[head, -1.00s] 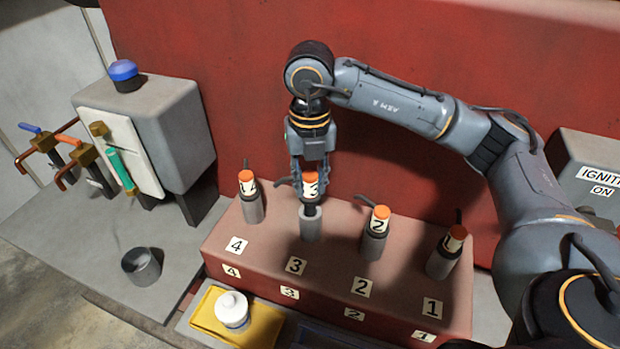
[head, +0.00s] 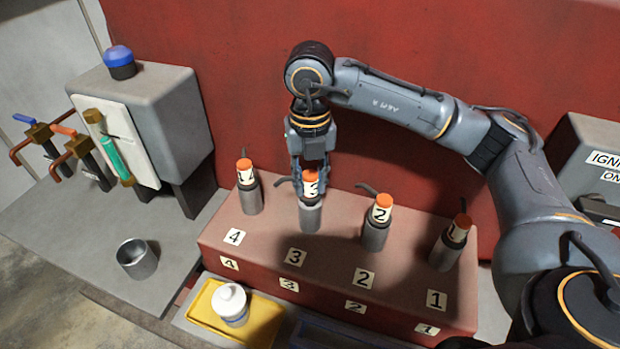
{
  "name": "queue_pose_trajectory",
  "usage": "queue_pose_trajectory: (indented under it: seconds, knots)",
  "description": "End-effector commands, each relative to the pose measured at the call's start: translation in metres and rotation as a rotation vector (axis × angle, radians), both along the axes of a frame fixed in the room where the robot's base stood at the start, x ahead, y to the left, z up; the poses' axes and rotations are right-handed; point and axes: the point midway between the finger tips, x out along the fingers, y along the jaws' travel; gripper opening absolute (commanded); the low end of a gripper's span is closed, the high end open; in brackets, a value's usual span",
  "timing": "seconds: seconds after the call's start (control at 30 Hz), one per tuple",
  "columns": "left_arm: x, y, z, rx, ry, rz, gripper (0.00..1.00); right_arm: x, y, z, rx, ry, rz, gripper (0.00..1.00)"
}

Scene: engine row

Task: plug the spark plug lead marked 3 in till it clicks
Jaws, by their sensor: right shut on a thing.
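The lead marked 3 (head: 311,187) has an orange top and a white label with a black 3. My right gripper (head: 310,176) is shut on it from above. The lead stands upright at the mouth of the grey metal socket (head: 311,217) behind the number 3 plate (head: 296,257). The lead's lower end meets the socket; whether it is fully seated I cannot tell. Part of the lead is hidden by the fingers. My left gripper is not in view.
Leads 4 (head: 245,172), 2 (head: 381,209) and 1 (head: 459,229) stand in their sockets on the red block (head: 330,263). A white bottle (head: 230,304) stands on a yellow tray (head: 203,306). A grey cup (head: 137,260) is at the left.

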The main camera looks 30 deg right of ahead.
Motion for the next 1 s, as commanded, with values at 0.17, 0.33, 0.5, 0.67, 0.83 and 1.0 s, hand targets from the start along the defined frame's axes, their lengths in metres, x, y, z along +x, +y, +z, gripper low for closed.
queue_pose_trajectory:
  seconds: [0.17, 0.33, 0.5, 0.67, 0.83, 1.0]
  knots:
    - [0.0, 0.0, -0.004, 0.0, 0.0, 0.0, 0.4, 0.0, 0.0, -0.004, 0.0, 0.0, 0.0, 0.0]
    - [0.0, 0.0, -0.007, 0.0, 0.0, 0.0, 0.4, 0.0, 0.0, -0.007, 0.0, 0.0, 0.0, 0.0]
    - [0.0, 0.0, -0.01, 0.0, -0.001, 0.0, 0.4, 0.0, 0.0, -0.011, 0.0, 0.0, 0.0, 0.0]
    - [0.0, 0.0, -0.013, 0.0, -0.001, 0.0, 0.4, 0.0, 0.0, -0.014, 0.0, 0.001, 0.0, 0.0]
    - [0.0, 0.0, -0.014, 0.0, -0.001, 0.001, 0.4, 0.0, 0.0, -0.015, -0.001, 0.001, 0.0, 0.0]
    - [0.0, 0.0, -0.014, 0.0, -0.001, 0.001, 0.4, 0.0, 0.0, -0.015, 0.0, 0.001, 0.0, 0.31]
